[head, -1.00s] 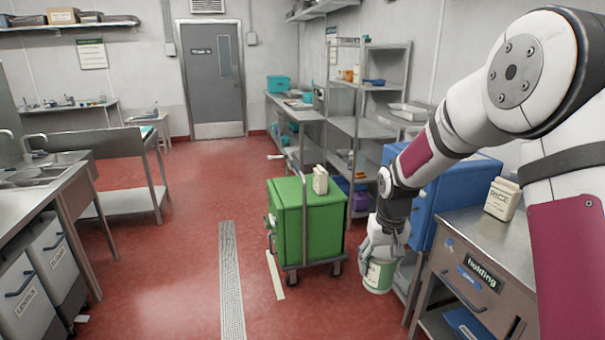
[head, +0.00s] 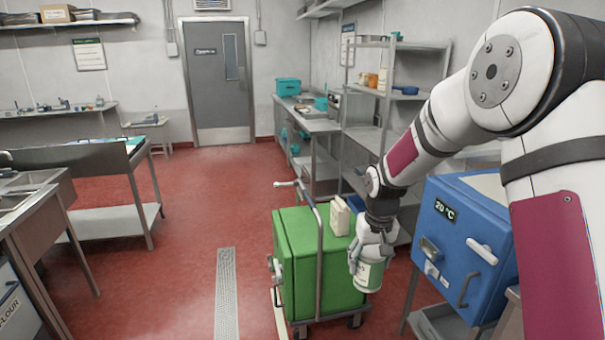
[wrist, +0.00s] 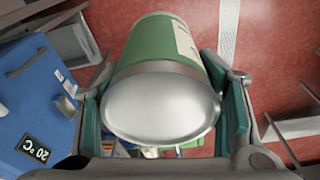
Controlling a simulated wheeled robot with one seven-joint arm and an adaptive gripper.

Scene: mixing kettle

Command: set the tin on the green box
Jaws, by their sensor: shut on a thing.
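The tin (head: 369,273), green with a pale label and a metal end, hangs in my gripper (head: 371,250) in the head view. In the wrist view the tin (wrist: 165,85) sits between the two finger pads of my gripper (wrist: 163,110), its round metal end facing the camera. The green box (head: 305,262) stands on a wheeled trolley to the left of my gripper. The tin overlaps the box's right side in the picture; the gap between them cannot be told. A cream carton (head: 339,217) stands on top of the box, toward its back right.
The trolley's grey push handle (head: 320,255) rises at the box's near side. A blue box (head: 460,245) with a "20 °C" display stands to the right. Steel shelving (head: 385,130) is behind. Red floor with a drain strip (head: 227,300) is open to the left.

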